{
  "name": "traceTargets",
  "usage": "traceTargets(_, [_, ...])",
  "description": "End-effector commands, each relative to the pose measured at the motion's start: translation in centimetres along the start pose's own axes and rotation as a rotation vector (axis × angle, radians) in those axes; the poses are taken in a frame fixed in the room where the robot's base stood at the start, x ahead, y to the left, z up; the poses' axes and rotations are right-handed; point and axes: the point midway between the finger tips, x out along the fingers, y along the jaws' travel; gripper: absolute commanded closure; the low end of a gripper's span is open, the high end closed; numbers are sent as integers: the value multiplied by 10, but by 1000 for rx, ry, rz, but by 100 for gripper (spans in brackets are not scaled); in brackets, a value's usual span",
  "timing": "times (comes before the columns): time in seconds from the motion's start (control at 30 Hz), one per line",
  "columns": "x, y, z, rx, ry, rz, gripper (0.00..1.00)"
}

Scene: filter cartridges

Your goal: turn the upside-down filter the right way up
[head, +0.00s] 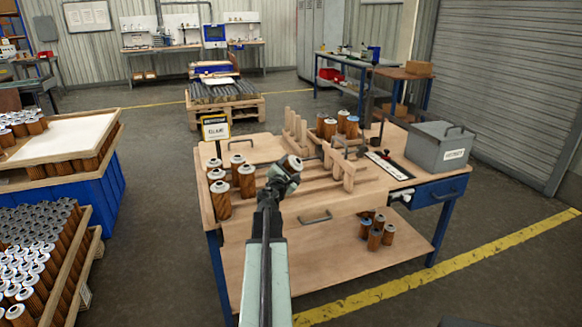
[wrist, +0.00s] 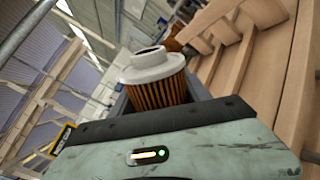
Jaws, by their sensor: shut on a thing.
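My gripper (head: 284,176) is shut on a filter (wrist: 158,82), held above the middle of the workbench. In the wrist view the filter has a brown pleated body and a white flanged cap with a dark hole, cap end pointing away from the gripper. In the head view the held filter (head: 293,163) shows mainly its pale cap and looks tilted; its lower part is hidden by my gripper. Several filters (head: 246,180) stand upright with pale caps up on the left of the bench. I cannot tell which of them, if any, is upside down.
The wooden workbench (head: 345,205) carries a wooden rack (head: 338,168), a box of filters (head: 330,127) at the back, a grey toolbox (head: 440,146) at right and a sign (head: 216,128) at back left. More filters (head: 375,239) stand on the lower shelf. Filter crates (head: 72,166) stand at left.

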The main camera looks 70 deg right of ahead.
Motion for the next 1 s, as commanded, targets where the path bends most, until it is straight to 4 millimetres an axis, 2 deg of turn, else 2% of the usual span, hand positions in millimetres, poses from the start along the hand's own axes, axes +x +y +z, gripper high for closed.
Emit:
traceTargets(0.13, [0, 0, 0, -88, 0, 0, 89])
traceTargets(0.3, [0, 0, 0, -420, 0, 0, 89])
traceTargets(0.4, [0, 0, 0, -552, 0, 0, 89])
traceTargets(0.7, [0, 0, 0, -605, 0, 0, 89])
traceTargets(0.87, [0, 0, 0, -732, 0, 0, 89])
traceTargets(1.0, [0, 0, 0, -738, 0, 0, 89])
